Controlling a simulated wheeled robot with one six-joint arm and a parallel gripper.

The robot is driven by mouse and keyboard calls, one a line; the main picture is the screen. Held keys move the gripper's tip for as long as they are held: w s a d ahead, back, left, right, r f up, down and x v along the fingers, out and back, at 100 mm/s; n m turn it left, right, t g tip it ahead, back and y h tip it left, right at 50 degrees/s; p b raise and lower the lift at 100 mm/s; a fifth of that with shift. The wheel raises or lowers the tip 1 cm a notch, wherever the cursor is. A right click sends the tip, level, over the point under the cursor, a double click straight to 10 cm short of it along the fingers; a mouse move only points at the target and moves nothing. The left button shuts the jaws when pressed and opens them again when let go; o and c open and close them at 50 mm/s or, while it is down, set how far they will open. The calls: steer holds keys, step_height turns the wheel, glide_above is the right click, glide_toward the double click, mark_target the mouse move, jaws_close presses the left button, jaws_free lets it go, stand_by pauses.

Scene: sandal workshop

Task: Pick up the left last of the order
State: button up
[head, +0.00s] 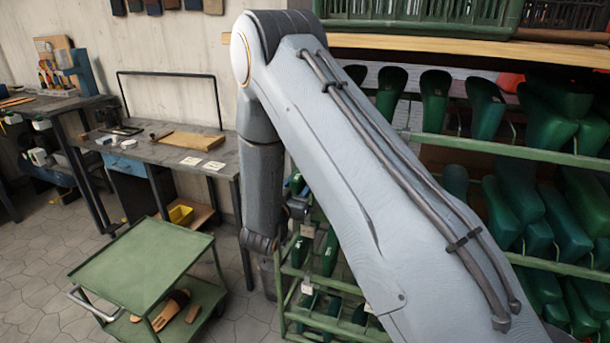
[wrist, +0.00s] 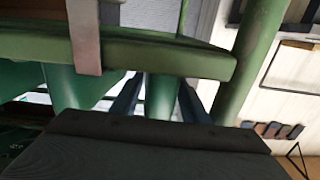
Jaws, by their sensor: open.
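In the wrist view, my gripper (wrist: 158,98) is open, with one dark finger on each side of a green last (wrist: 160,97). Only part of this last shows below a green shelf edge (wrist: 190,60), and I cannot tell whether the fingers touch it. Another green last (wrist: 65,88) stands to its left. In the head view, my arm covers the middle and my gripper is not clear. Green lasts with white tags (head: 307,289) sit in a low green rack (head: 290,270). I cannot tell which is the left last of the order.
Large shelves of green lasts (head: 485,105) fill the right side. A green trolley (head: 145,262) stands at the front left, with sandal pieces (head: 172,308) on its lower shelf. A workbench (head: 150,150) stands by the wall. A green post (wrist: 250,60) is close on the gripper's right.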

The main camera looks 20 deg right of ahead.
steer(key=shift+w+d, duration=0.1)
steer(key=c, duration=0.6)
steer(key=shift+c, duration=0.4)
steer(key=shift+r, duration=0.15)
